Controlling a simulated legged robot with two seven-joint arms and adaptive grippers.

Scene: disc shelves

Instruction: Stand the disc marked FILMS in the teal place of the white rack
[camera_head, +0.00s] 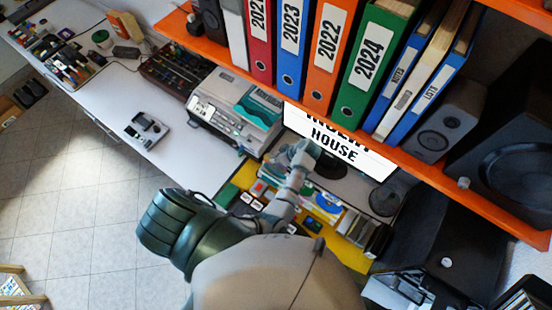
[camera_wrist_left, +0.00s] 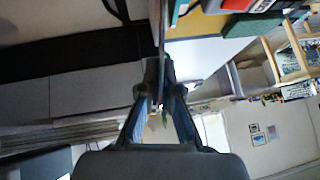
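In the head view my left arm reaches in from the lower middle. Its gripper (camera_head: 303,152) is in front of a screen reading HOUSE. In the left wrist view the gripper's fingers (camera_wrist_left: 160,85) close on a thin, flat, upright thing (camera_wrist_left: 163,45) seen edge-on; it looks like a disc, but its marking is hidden. Several discs and cases (camera_head: 326,201) lie on the yellow surface (camera_head: 353,256) right of my wrist. I cannot make out the word FILMS, the white rack or its teal place. My right gripper is not in view.
An orange shelf (camera_head: 405,158) with binders (camera_head: 325,50) and a speaker (camera_head: 447,122) overhangs the desk on the right. The screen (camera_head: 345,150) stands close behind my left gripper. A grey machine (camera_head: 235,110) stands to the left. The white desk (camera_head: 185,160) has bare room further left.

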